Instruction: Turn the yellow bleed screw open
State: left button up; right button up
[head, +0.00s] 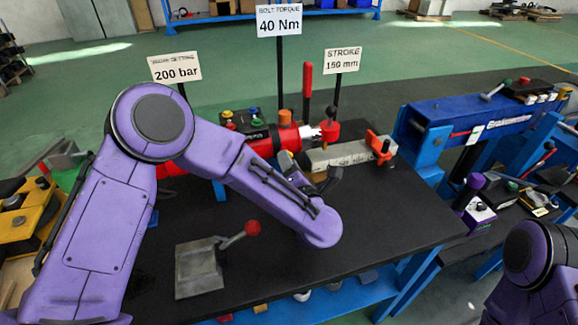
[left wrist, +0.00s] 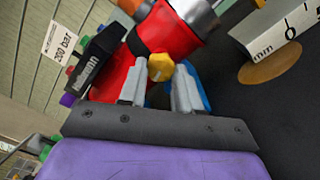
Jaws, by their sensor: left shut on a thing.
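The yellow bleed screw (left wrist: 160,67) shows in the left wrist view as a small yellow head on the red cylinder (left wrist: 125,85). My left gripper (left wrist: 159,82) is shut on the screw, with one grey finger on each side of it. In the head view the red cylinder (head: 262,148) lies on the black bench, partly behind my purple left arm.
Sign posts reading 200 bar (head: 175,66), 40 Nm (head: 279,20) and 150 mm (head: 342,60) rise behind the cylinder. A ruler block (head: 345,153) stands right of it. A grey block with a red-knobbed lever (head: 200,268) sits in front. The bench's right front (head: 400,215) is clear.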

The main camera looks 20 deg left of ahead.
pick_arm(q)
jog(key=shift+w+r, duration=0.1)
jog(key=shift+r, duration=0.15)
jog(key=o, duration=1)
jog(key=shift+o, duration=0.3)
jog(key=shift+d+f, duration=0.1)
jog(key=shift+f, duration=0.05)
jog(key=b+v, duration=0.2)
jog(key=v, duration=0.8)
jog(key=shift+d, duration=0.2)
